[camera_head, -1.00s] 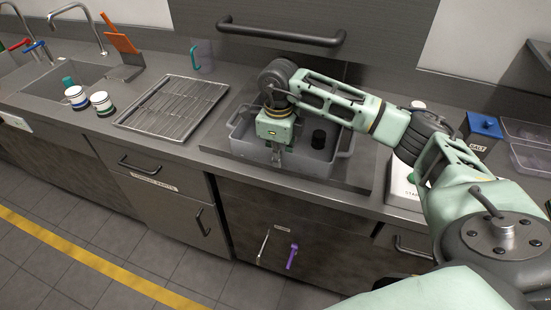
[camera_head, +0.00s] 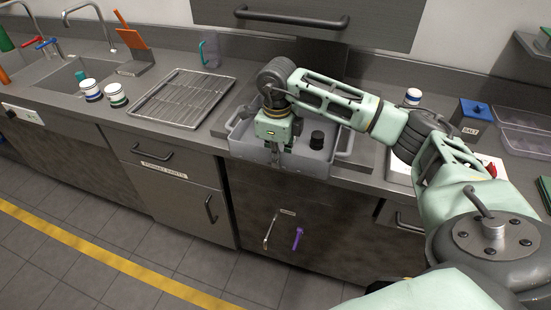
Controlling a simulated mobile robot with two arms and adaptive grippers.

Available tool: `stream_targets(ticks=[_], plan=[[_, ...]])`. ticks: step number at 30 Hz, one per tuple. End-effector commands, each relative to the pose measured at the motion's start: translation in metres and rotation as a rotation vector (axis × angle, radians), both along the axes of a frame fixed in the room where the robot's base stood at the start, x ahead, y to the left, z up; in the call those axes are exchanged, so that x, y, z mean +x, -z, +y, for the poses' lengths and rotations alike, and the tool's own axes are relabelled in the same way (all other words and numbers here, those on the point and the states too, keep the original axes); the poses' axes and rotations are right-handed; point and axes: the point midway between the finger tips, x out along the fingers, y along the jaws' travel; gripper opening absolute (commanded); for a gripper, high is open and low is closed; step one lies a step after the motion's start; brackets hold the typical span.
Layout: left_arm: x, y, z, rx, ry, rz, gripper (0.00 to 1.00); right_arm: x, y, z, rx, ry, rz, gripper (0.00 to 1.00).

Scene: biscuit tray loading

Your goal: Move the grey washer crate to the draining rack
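The grey washer crate (camera_head: 243,140) is an open box at the middle of the counter, with a dark round object (camera_head: 317,140) inside near its right end. My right gripper (camera_head: 275,160) points down at the crate's front wall and appears shut on it; its fingertips are small and partly hard to see. My forearm passes above the crate and hides part of its back. The draining rack (camera_head: 183,99), a metal wire grid in a shallow frame, lies on the counter to the left of the crate and is empty. My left gripper is not in view.
A teal-grey jug (camera_head: 209,50) stands behind the rack. A blue-lidded salt box (camera_head: 471,117) and clear bins (camera_head: 525,130) are at right. A dark handled panel (camera_head: 305,20) hangs behind the crate.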

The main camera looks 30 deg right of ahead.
Motion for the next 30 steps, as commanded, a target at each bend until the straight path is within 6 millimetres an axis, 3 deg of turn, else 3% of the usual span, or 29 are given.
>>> stream_targets(ticks=[8, 17, 26, 30], plan=[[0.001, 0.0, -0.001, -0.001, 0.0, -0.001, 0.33, 0.0, -0.001, 0.0, -0.001, 0.001, -0.001, 0.0], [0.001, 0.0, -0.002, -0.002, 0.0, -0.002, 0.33, 0.0, 0.0, 0.0, -0.001, 0.001, -0.001, 0.27], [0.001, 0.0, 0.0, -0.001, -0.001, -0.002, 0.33, 0.0, -0.001, 0.0, -0.001, 0.001, -0.001, 0.27], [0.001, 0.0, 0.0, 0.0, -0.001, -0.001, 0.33, 0.001, -0.014, 0.0, 0.0, 0.001, -0.003, 0.27]])
